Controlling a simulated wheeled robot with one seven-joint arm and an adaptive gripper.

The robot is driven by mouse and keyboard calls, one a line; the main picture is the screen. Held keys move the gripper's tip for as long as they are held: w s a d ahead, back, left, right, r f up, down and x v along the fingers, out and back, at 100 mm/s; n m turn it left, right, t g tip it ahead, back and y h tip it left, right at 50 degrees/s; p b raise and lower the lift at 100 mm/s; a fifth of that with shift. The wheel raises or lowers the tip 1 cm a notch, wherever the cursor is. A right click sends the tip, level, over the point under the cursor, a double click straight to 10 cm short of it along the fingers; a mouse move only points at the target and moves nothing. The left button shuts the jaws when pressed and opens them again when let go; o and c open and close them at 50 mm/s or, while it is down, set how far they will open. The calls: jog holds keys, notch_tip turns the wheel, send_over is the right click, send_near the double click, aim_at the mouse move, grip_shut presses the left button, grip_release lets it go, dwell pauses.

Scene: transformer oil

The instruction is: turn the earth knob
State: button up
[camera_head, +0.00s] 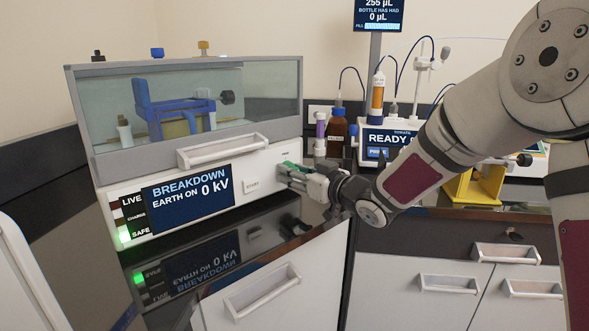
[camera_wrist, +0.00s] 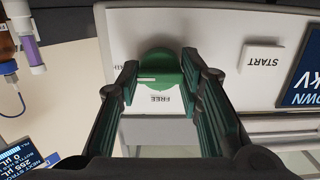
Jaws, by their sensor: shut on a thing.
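The earth knob (camera_wrist: 160,66) is a round green knob on the white front panel of the tester (camera_head: 210,205). It has a pale line on it, and the word FREE is printed beside it, shown upside down in the wrist view. My gripper (camera_wrist: 159,76) is shut on the knob, with one finger on each side. In the head view my gripper (camera_head: 296,175) is at the right end of the panel and largely hides the knob. The tester's display (camera_head: 188,198) reads BREAKDOWN, EARTH ON, 0 kV. The SAFE lamp (camera_head: 124,235) is lit green.
The START button (camera_head: 251,185) is left of my gripper in the head view. A lid handle (camera_head: 222,150) juts out above the panel. A brown bottle (camera_head: 337,132) and a READY instrument (camera_head: 392,140) stand behind my wrist. A yellow stand (camera_head: 472,187) is farther right.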

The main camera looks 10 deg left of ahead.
jog(key=shift+f, duration=0.1)
dwell(0.3)
jog(key=o, duration=1.2)
jog(key=v, duration=1.2)
